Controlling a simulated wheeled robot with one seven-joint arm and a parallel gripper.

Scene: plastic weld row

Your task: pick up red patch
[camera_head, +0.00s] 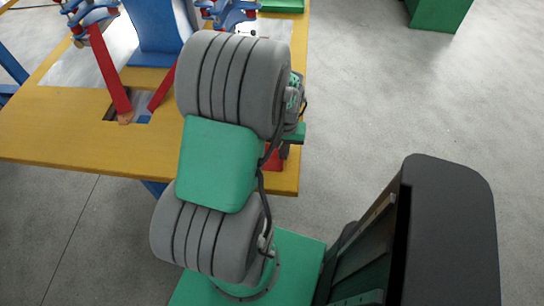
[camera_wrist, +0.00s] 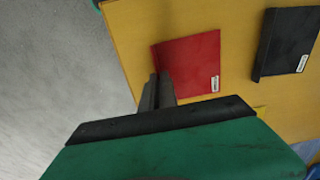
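The red patch (camera_wrist: 192,62) is a flat red square with a small white label near its lower right corner. It lies on the yellow table top near an edge in the wrist view. A darker strip runs along its left edge. My gripper (camera_wrist: 159,77) is at the patch's lower left, with its two dark fingers close together and their tips at that strip. I cannot tell whether they grip it. In the head view a bit of red (camera_head: 274,158) shows beside my arm at the table edge; my gripper is hidden there.
A black patch (camera_wrist: 287,42) with a white label lies to the right of the red one on the yellow table (camera_wrist: 225,18). Blue and red fixtures (camera_head: 110,70) stand on the table at the upper left. Open grey floor lies right of the table.

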